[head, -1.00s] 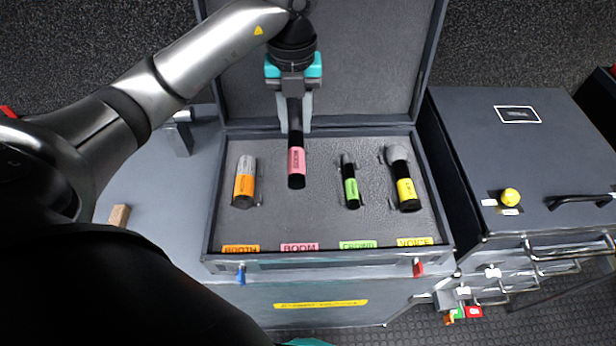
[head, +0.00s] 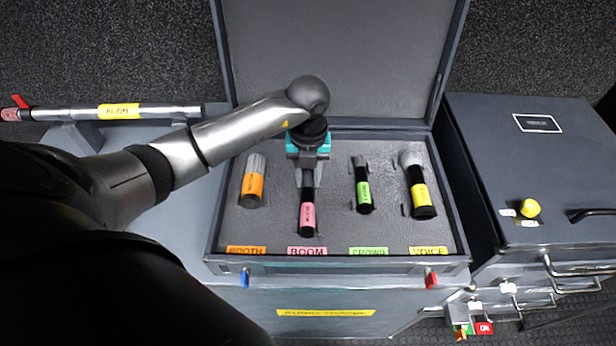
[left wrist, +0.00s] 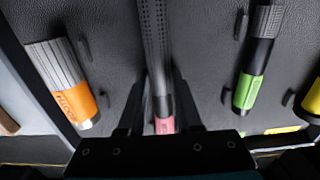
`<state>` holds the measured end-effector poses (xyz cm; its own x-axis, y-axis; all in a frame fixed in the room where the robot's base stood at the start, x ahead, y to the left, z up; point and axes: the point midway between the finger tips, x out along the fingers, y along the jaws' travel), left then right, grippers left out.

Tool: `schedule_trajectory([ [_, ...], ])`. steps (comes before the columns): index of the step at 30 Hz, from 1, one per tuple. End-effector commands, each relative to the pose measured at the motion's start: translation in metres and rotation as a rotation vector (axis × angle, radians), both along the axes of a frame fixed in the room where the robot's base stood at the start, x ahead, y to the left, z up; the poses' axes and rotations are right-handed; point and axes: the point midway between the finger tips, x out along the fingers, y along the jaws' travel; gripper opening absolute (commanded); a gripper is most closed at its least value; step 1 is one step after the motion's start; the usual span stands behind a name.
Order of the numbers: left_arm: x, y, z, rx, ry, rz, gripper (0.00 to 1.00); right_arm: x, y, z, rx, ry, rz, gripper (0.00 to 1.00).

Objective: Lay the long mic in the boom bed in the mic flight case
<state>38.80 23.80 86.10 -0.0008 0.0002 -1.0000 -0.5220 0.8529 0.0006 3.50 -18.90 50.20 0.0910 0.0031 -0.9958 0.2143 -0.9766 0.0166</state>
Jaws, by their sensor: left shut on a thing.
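The long mic (head: 307,214) is dark with a pink band and lies lengthwise over the boom bed of the open mic flight case (head: 340,264), in line with the pink BOOM label (head: 307,251). My left gripper (head: 308,184) points down and is shut on its shaft. In the left wrist view the mic's ridged shaft (left wrist: 155,35) runs between the fingers (left wrist: 160,88). It looks close to the grey foam, but I cannot tell whether it touches. The gripper and arm hide its far part in the head view. My right gripper is not in view.
The orange-banded mic (head: 253,182) lies to the left; the green-banded mic (head: 363,187) and yellow-banded mic (head: 417,187) lie to the right. The raised lid (head: 345,60) stands behind. A pole labelled BOOM (head: 75,113) is at far left. A dark cabinet (head: 530,160) stands right.

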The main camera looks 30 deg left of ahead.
Motion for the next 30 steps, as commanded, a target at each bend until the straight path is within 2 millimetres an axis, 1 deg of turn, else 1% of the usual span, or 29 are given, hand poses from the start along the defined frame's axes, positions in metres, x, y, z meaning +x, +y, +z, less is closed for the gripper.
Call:
schedule_trajectory([
  [6, 0.001, 0.0, 0.001, 0.0, -0.002, 0.0, 0.0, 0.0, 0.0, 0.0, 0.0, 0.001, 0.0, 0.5],
  [10, 0.001, 0.0, -0.003, 0.0, -0.002, 0.0, 0.0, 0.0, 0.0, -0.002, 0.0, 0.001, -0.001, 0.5],
  [11, 0.0, 0.0, -0.003, 0.001, -0.001, 0.0, 0.36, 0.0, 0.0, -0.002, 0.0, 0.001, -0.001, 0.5],
  [18, 0.0, 0.0, -0.002, 0.001, -0.001, 0.0, 0.63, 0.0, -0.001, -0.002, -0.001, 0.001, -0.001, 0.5],
  [26, 0.0, 0.0, -0.002, 0.001, -0.001, 0.0, 0.63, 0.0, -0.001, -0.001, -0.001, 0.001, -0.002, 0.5],
  [29, 0.001, 0.0, 0.004, 0.0, -0.002, 0.0, 0.63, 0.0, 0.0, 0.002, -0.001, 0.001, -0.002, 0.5],
  [30, 0.001, 0.0, 0.009, 0.0, -0.004, 0.0, 0.63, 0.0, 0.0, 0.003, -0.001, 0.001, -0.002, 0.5],
])
